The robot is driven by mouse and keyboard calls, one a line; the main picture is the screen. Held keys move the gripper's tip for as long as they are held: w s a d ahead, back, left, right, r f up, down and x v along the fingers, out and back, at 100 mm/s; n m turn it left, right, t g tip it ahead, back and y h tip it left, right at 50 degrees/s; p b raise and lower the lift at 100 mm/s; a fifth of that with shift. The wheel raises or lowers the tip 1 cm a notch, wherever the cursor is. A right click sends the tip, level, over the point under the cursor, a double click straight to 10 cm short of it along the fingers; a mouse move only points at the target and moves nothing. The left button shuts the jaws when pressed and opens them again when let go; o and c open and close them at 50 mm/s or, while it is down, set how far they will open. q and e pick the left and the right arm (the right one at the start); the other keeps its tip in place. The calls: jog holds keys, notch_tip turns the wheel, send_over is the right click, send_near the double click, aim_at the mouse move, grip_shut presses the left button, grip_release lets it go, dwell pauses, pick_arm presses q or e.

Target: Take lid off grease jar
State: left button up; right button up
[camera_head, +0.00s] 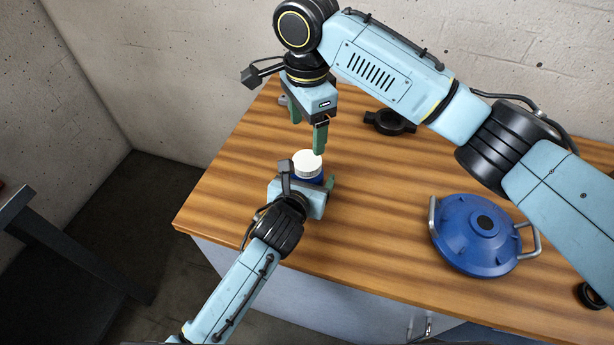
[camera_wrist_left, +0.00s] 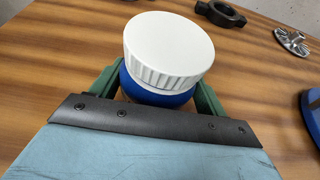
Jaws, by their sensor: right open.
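The grease jar is blue (camera_wrist_left: 155,92) with a white ribbed lid (camera_wrist_left: 168,45) seated on top. It stands upright on the wooden bench, and the lid also shows in the head view (camera_head: 307,163). My left gripper (camera_head: 309,190) is low at the jar, with one green finger on each side of the blue body; the fingers appear closed against it. My right gripper (camera_head: 308,130) is open and empty, pointing down just above and behind the lid, apart from it. The lower part of the jar is hidden by the left gripper.
A blue round cover with two metal handles (camera_head: 478,235) lies to the right on the bench. A black ring-shaped part (camera_head: 390,122) lies behind. A small metal flanged part (camera_wrist_left: 292,42) shows in the left wrist view. The bench's left side (camera_head: 215,195) is clear.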

aim_at(309, 161)
pick_arm(q)
jog(key=c, duration=1.2)
grip_shut()
pick_arm(e)
jog(key=shift+n, duration=0.3)
jog(key=n, duration=1.2)
jog(key=shift+d, duration=0.15)
jog(key=n, duration=0.4)
jog(key=shift+n, duration=0.4)
jog(key=shift+f+n, duration=0.3)
notch_tip(309, 161, down, 7)
jog(key=shift+f, duration=0.2)
jog(key=shift+c, duration=0.4)
